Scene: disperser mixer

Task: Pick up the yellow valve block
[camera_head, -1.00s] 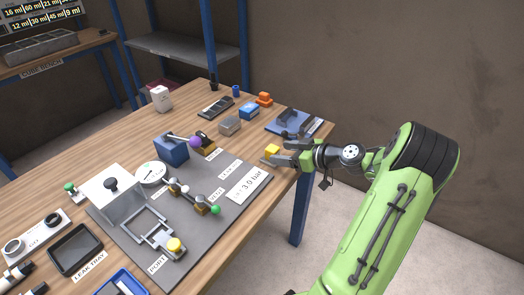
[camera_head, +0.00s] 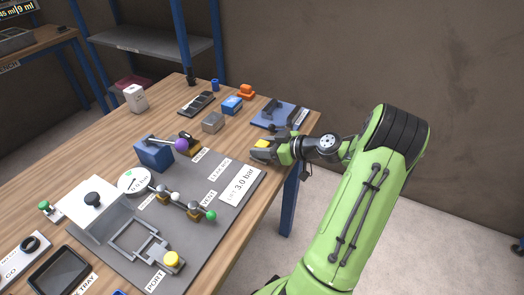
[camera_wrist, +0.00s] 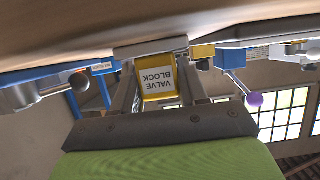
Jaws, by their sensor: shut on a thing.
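The yellow valve block (camera_wrist: 157,78) carries a white label reading "VALVE BLOCK" and shows between the two fingers in the wrist view. My gripper (camera_wrist: 155,90) is shut on it.
A blue tray (camera_head: 267,124) with grey parts lies just behind my gripper.

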